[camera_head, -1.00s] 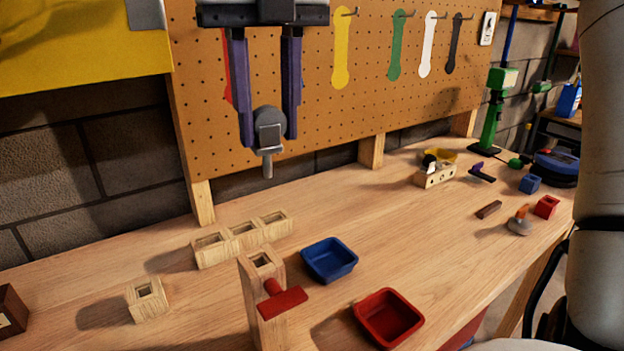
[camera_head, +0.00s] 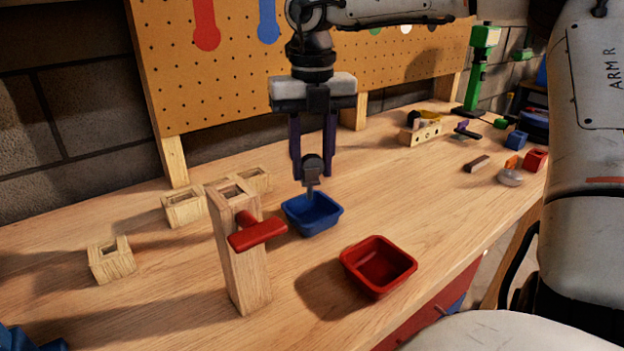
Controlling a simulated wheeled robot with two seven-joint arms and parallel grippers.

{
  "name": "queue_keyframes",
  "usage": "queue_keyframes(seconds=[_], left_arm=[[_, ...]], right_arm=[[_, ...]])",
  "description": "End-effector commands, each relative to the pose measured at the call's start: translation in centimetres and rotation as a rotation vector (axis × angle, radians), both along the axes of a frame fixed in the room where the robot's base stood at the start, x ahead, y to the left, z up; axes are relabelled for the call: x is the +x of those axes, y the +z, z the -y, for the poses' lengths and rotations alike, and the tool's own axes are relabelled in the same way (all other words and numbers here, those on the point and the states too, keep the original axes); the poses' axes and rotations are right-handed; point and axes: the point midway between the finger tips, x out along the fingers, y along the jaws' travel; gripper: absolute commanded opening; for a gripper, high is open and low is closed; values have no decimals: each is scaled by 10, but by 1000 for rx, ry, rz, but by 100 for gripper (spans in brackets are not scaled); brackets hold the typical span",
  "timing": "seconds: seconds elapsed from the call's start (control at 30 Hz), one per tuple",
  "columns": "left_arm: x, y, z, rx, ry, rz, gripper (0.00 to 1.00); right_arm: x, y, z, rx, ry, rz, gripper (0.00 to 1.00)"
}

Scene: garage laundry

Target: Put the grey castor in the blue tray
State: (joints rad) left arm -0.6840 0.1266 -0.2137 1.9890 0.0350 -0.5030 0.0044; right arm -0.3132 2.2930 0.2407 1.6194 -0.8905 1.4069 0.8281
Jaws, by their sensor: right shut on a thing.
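My right gripper (camera_head: 312,172) points down and is shut on the grey castor (camera_head: 312,164), which hangs wheel up with its stem downward. The blue tray (camera_head: 320,222) sits on the workbench, right under the castor. The stem's lower end shows in front of the tray's back wall, near its rim. I cannot tell whether it touches the tray. The tray looks empty. My left gripper is not in view.
A wooden post with a red handle (camera_head: 257,235) stands left of the blue tray. A red tray (camera_head: 378,266) lies in front right. Wooden blocks (camera_head: 184,207) stand at left. A pegboard (camera_head: 200,90) rises behind. Several small objects lie at the bench's far right.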

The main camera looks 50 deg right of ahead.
Motion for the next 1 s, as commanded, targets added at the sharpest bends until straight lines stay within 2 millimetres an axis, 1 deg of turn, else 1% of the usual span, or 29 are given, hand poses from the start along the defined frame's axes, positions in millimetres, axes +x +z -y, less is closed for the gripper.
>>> queue_keyframes(seconds=[0.1,0.2,0.3,0.57,0.7,0.73,0.8,0.83,1.0], left_arm=[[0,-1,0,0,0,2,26],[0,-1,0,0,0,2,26],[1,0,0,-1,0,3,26],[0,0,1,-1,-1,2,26],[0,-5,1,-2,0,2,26],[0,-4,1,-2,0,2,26],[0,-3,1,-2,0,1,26],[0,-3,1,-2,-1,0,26],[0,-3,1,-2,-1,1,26]], right_arm=[[-1,-21,0,2,1,-4,5],[-1,-36,0,2,0,-4,5],[-1,-45,0,2,1,-2,5],[0,-47,0,0,1,0,5],[0,-51,0,0,1,0,5],[0,-51,0,1,1,-1,34],[0,-50,0,1,1,-1,46],[0,-50,0,1,1,-1,51],[0,-50,0,1,1,-1,51]])
